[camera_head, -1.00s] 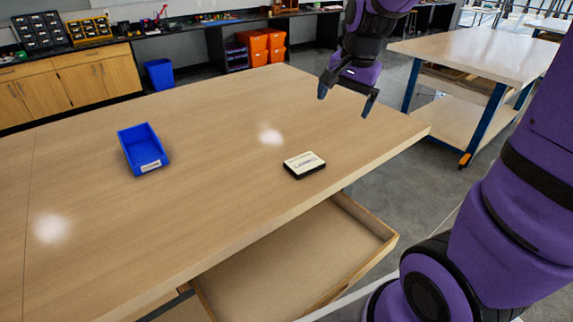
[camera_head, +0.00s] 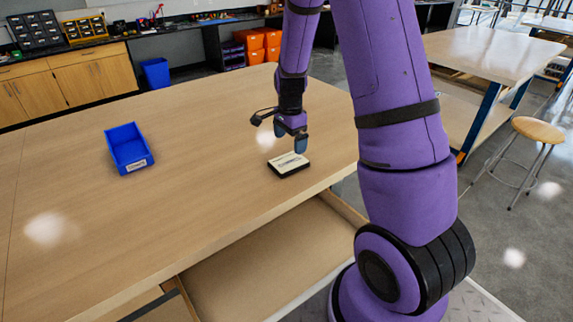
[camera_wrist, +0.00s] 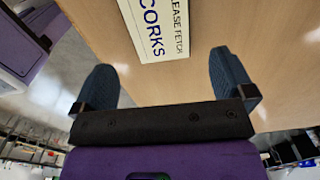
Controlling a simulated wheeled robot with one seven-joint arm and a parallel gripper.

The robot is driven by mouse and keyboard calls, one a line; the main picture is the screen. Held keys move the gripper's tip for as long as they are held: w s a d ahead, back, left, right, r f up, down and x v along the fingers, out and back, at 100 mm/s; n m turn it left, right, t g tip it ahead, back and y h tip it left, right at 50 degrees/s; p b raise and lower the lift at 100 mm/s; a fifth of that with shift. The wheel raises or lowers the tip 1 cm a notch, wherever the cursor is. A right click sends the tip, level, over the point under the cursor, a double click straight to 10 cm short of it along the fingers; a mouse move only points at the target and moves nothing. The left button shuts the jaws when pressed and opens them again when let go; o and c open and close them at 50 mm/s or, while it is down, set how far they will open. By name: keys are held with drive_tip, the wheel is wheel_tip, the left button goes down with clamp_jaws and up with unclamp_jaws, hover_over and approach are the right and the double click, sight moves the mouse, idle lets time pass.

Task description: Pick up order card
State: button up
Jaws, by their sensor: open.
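The order card (camera_head: 288,164) is a small cream block with a dark base and printed text, lying on the wooden table (camera_head: 200,185) close to its right front edge. In the wrist view the card (camera_wrist: 156,25) shows the words "please fetch corks" at the top, partly cut off by the frame. My gripper (camera_head: 290,140) is just above and behind the card, pointing down. In the wrist view my gripper (camera_wrist: 165,80) has its two dark fingers spread wide with nothing between them, and the card is beyond the fingertips.
A blue bin (camera_head: 129,150) stands on the table to the left. An open, empty drawer (camera_head: 270,260) juts out below the table's front edge near the card. A stool (camera_head: 530,140) and another table (camera_head: 490,55) are at the right. The tabletop around the card is clear.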

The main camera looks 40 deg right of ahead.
sight(289, 162)
drive_tip(key=shift+a+f, duration=0.2)
drive_tip(key=shift+f, duration=3.6)
drive_tip(key=shift+c, duration=0.2)
drive_tip(key=c, duration=0.7)
